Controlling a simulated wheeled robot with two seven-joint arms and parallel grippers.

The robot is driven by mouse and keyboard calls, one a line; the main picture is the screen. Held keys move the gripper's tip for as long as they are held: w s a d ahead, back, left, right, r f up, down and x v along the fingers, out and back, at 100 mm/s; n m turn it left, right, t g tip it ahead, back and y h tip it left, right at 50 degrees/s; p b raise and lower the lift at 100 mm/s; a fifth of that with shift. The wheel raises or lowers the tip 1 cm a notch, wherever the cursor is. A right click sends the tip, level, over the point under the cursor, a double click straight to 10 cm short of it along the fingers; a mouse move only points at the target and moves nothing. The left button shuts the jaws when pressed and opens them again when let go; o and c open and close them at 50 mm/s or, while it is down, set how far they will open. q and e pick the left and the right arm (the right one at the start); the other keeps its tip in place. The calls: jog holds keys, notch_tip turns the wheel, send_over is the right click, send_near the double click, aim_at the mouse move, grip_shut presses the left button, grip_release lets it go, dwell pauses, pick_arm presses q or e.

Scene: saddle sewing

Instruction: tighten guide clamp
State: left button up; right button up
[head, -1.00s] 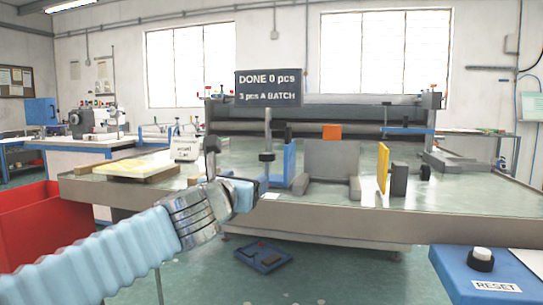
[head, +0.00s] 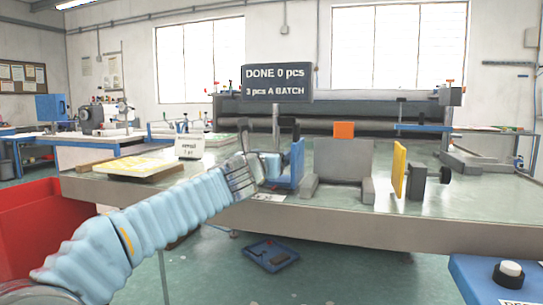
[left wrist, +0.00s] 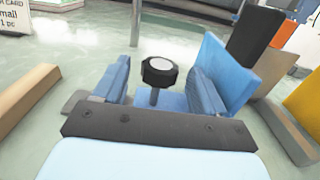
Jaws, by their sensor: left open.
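In the left wrist view a black knob (left wrist: 158,69) with a pale round top stands on a short stem between the two blue fingers of my left gripper (left wrist: 160,88). The fingers are open, with a gap on each side of the knob. A blue upright plate (left wrist: 228,65) is just right of the fingers; it also shows in the head view (head: 297,160). In the head view my left gripper (head: 268,165) is at the table's front edge, at the left of the blue plate, and hides the knob. My right gripper is not in view.
Right of the blue plate stand a grey plate (head: 342,161), an orange block (head: 344,130), a yellow plate (head: 399,170) and a grey block with a black knob (head: 445,174). A card (head: 189,147) stands at left. A red bin (head: 35,220) and blue reset box (head: 490,280) flank the table.

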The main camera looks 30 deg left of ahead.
pick_arm(q)
jog(key=shift+w+a, duration=0.15)
jog(key=shift+w, duration=0.45)
